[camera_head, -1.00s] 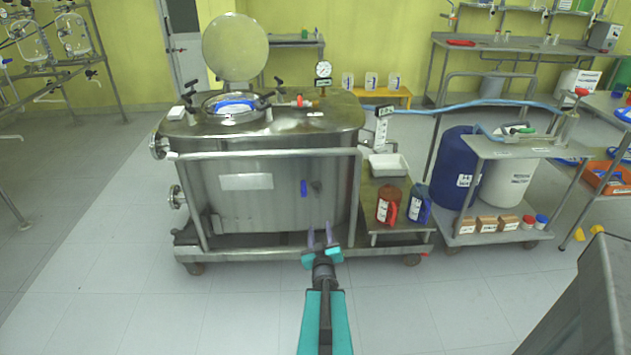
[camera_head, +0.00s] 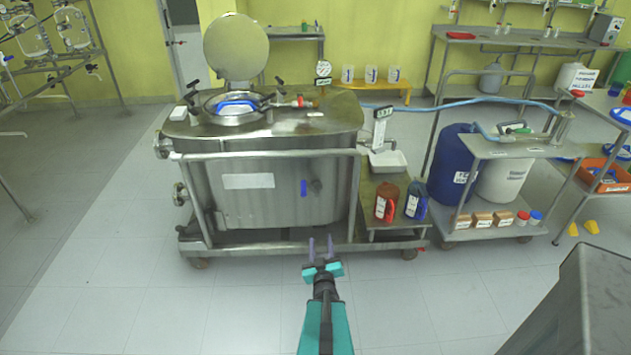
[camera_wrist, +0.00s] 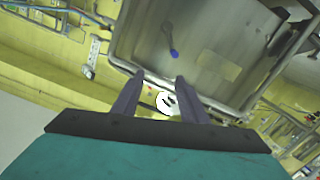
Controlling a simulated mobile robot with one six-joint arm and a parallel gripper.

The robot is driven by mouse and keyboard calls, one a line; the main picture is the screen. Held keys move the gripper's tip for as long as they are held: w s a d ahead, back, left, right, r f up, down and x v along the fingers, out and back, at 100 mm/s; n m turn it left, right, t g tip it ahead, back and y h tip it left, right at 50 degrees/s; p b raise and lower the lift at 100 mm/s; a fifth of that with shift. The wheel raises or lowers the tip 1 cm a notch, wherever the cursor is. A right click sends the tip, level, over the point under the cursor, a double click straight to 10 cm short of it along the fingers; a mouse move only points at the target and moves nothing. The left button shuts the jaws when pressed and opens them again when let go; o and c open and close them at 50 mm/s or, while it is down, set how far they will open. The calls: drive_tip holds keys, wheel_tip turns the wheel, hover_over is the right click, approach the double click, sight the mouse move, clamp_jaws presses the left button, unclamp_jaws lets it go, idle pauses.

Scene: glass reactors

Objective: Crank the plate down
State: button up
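My gripper (camera_head: 321,246) is in front of the steel vessel's cart, low in the head view. Its two fingers are apart with nothing between them, and they also show in the wrist view (camera_wrist: 160,80). I cannot clearly make out the plate or its crank in these frames. Glass reactors on a metal frame (camera_head: 93,45) stand at the far left, partly cut off, well away from my gripper.
The vessel's cart has a rail and wheels, and its round lid (camera_head: 236,47) stands open. Red and blue jugs (camera_head: 387,202) stand on its side shelf. A second cart (camera_head: 470,234) holds a blue drum (camera_head: 452,165). Floor is clear at left and in front.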

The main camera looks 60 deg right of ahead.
drive_tip(key=shift+p+v, duration=1.75)
drive_tip(key=shift+v, duration=0.35)
